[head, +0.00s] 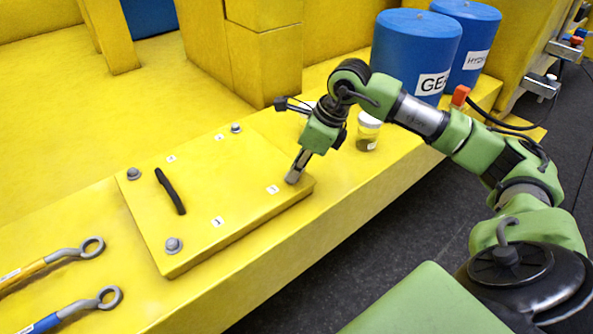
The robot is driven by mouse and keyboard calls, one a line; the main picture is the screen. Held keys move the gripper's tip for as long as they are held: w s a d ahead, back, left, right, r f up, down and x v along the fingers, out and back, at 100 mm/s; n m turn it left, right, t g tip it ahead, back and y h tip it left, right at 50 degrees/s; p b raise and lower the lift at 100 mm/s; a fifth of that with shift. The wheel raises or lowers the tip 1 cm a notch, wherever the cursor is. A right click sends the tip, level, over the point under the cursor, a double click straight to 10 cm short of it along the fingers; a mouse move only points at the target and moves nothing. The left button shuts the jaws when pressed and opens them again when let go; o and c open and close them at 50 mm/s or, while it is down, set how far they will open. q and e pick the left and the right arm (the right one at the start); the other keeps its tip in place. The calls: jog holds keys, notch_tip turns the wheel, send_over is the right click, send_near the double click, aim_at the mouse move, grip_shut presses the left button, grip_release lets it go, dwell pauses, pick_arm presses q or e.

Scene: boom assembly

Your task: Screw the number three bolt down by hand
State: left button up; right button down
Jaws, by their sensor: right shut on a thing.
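A square yellow cover plate (205,200) lies on the yellow ledge, with a small number label near each corner. Grey bolts stand at three corners: far left (134,173), far right (236,127) and near left (173,244). My right gripper (294,178) points down at the right corner, beside a white label (272,189) whose number is too small to read surely. It is shut on the bolt there, which the fingers mostly hide; how deep it sits I cannot tell. My left gripper is not in view.
A black handle (170,191) is on the plate. Two ring-ended wrenches, yellow (52,259) and blue (80,307), lie at lower left. A small jar (368,133) and blue drums (414,50) (470,38) stand behind my right arm. The ledge drops to dark floor.

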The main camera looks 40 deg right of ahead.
jog(key=shift+r, duration=0.15)
dwell(0.3)
jog(key=c, duration=2)
grip_release()
jog(key=shift+o, duration=0.4)
jog(key=v, duration=1.2)
jog(key=shift+s, duration=0.15)
jog(key=shift+a, duration=0.1)
